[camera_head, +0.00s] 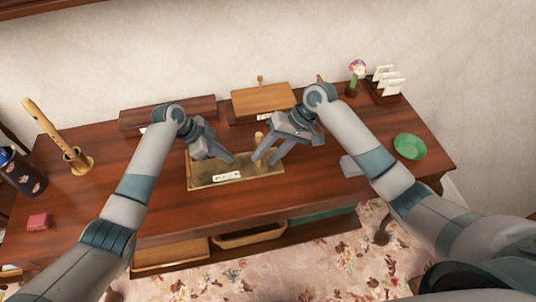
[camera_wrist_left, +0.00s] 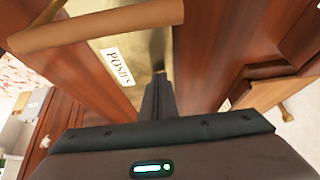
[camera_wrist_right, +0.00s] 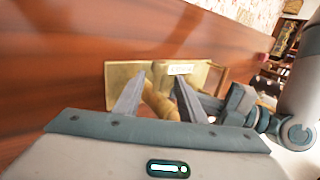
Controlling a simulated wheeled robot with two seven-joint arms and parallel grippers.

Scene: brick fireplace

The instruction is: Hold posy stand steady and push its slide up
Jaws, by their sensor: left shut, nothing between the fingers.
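The posy stand, a brass-coloured tray-like base (camera_head: 270,180) with a white label reading "POSIES" (camera_wrist_left: 118,67), sits on the desk's middle. A light wooden post, which I take to be its slide, shows its rounded top (camera_head: 259,137) by my right gripper. It also spans the top of the left wrist view (camera_wrist_left: 95,27). My left gripper (camera_head: 230,160) is shut and empty, low over the base; contact is unclear. My right gripper (camera_head: 264,160) is open, its fingers on either side of the wooden post (camera_wrist_right: 160,103). The post's lower end is partly hidden.
Behind stand a dark box (camera_head: 140,119) and a lighter wooden box (camera_head: 262,101). At right are a flower vase (camera_head: 352,90), letter rack (camera_head: 384,95), green bowl (camera_head: 410,146) and grey block (camera_head: 350,166). At left are a wooden flute (camera_head: 45,122) and red block (camera_head: 39,221).

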